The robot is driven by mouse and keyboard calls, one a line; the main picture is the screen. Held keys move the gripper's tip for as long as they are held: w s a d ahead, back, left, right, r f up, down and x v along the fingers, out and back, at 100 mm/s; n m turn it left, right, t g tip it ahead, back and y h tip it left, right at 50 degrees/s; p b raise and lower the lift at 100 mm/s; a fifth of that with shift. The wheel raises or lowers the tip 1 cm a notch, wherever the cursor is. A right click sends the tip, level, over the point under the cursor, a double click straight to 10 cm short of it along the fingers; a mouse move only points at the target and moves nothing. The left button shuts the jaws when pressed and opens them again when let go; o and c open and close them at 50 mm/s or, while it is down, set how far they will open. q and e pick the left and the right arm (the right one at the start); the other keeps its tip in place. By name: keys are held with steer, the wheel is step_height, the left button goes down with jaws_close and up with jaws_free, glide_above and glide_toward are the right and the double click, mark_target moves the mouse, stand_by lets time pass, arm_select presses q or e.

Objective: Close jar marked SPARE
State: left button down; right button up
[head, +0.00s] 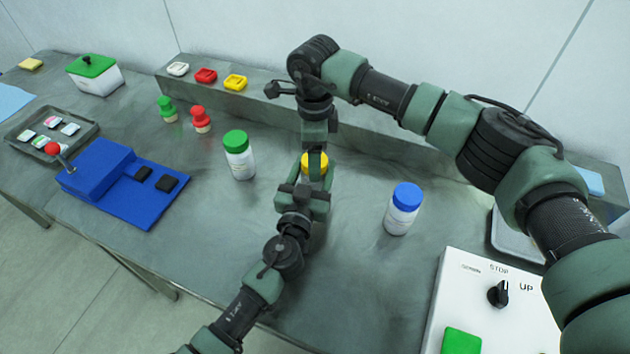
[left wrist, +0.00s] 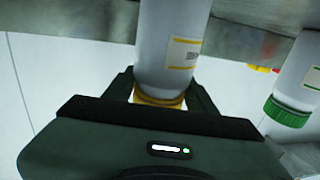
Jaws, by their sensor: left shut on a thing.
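A white jar (left wrist: 172,45) with a yellow-edged label stands upright. Its yellow lid (head: 314,163) is at the mouth and also shows in the left wrist view (left wrist: 158,99). My left gripper (head: 303,193) is shut on this jar just below the lid, one finger on each side. My right gripper (head: 317,148) points down from above at the yellow lid; its fingertips overlap the lid, and contact and jaw opening are unclear. A green-lidded jar (head: 239,156) stands left and a blue-lidded jar (head: 402,209) right. The word SPARE is not readable on any label.
A blue device (head: 112,182) and a grey tray (head: 52,130) lie left. A raised ledge (head: 270,102) runs along the back. A white control box (head: 485,300) is front right.

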steer(key=shift+f, duration=0.15)
steer(key=c, duration=1.5)
steer(key=m, duration=0.6)
steer(key=shift+m, duration=0.3)
steer(key=o, duration=1.6)
